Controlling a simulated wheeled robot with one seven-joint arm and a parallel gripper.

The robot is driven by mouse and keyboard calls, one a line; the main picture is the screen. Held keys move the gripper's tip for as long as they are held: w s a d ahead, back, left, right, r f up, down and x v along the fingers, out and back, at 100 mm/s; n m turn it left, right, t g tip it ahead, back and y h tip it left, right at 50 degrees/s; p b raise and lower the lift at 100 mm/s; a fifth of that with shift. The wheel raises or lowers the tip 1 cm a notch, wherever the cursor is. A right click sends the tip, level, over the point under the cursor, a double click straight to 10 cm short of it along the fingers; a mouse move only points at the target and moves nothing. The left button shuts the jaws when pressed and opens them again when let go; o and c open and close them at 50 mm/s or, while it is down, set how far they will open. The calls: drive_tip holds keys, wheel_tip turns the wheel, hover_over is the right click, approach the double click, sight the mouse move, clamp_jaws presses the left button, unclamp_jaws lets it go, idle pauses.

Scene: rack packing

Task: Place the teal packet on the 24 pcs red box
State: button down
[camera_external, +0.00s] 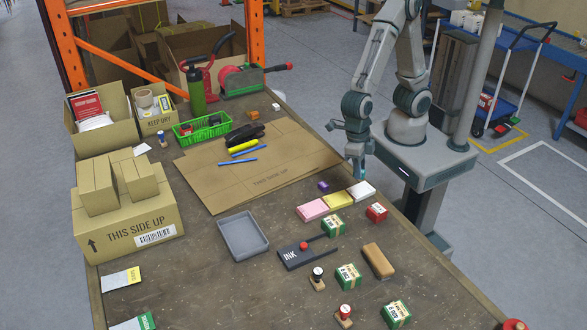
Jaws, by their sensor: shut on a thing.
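The small red box (376,212) sits on the brown table near its right edge. It has white print, too small to read for sure. My gripper (359,172) hangs pointing down over the table's right edge, behind the red box and to its left in the picture. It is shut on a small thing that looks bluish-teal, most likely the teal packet. The fingers hide most of it. I see no other teal packet on the table.
White (361,191), yellow (338,200) and pink (312,209) pads lie left of the red box. A grey tray (243,237) and flat cardboard (258,168) lie left.

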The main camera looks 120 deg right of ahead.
drive_tip(key=s+d+n+p, duration=0.1)
drive_tip(key=s+d, duration=0.3)
drive_tip(key=d, duration=0.1)
hover_over(379, 209)
drive_tip(key=shift+n, duration=0.4)
drive_tip(key=f, duration=0.6)
drive_tip(key=shift+w+d+f+p, duration=0.15)
drive_tip(key=shift+d+p, duration=0.15)
drive_tip(key=shift+p, duration=0.1)
drive_tip(key=shift+a+f+p, duration=0.1)
drive_tip(key=shift+f+p, duration=0.2)
drive_tip(key=shift+f, duration=1.8)
drive_tip(key=shift+f, duration=0.2)
drive_tip(key=c, duration=1.3)
unclamp_jaws()
drive_tip(key=shift+o, duration=0.2)
drive_tip(key=shift+r, duration=0.1)
